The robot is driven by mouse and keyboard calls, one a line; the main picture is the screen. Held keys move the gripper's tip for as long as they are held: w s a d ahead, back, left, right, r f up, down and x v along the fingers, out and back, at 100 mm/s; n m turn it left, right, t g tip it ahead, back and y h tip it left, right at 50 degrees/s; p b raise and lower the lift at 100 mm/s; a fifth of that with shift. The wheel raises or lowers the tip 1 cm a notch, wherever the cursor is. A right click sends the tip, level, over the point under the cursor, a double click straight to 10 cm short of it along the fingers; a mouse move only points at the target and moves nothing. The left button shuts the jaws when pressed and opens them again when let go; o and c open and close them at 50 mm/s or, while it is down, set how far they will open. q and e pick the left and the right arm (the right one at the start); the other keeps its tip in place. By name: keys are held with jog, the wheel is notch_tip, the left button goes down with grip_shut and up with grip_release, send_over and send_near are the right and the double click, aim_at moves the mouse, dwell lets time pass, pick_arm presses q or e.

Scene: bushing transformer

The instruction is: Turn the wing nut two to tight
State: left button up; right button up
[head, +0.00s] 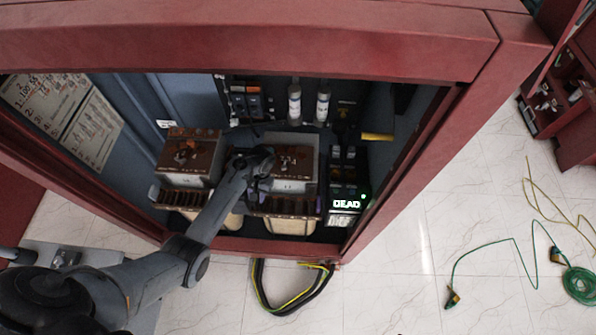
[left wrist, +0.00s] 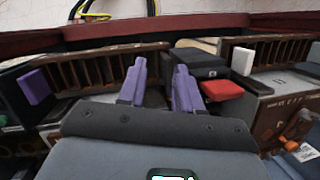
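My left gripper (head: 258,163) reaches into the open red cabinet, over the gap and left part of the right brown-topped transformer unit (head: 294,160). In the left wrist view its two purple fingers (left wrist: 160,78) stand apart with nothing seen between them. A black block (left wrist: 198,62) with a red part (left wrist: 221,91) lies just beyond and right of the fingers. The left brown unit (head: 190,153) carries small orange parts on top. An orange part (left wrist: 292,146) also shows at the right of the left wrist view. I cannot make out wing nut two. My right gripper is not in view.
The red cabinet frame (head: 290,45) surrounds the opening. Two glass-like cylinders (head: 294,103) stand at the back. Black and yellow cables (head: 262,290) hang at the front. The tiled floor outside has a green cable coil (head: 580,284).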

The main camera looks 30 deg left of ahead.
aim_at(284, 164)
pick_arm(q)
jog(key=w+r+t+b, duration=0.2)
jog(key=w+r, duration=0.3)
jog(key=w, duration=0.3)
jog(key=w+r+t+b, duration=0.1)
jog(key=w+r, duration=0.4)
jog(key=w, duration=0.4)
jog(key=shift+h, duration=0.3)
jog(key=f, duration=0.3)
jog(key=f+b, duration=0.1)
jog(key=f, duration=0.3)
jog(key=f+b, duration=0.1)
jog(key=f, duration=0.2)
jog(key=shift+s+f, duration=0.25)
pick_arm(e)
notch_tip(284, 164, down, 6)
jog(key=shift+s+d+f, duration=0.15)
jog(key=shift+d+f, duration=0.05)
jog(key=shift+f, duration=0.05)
pick_arm(q)
grip_shut()
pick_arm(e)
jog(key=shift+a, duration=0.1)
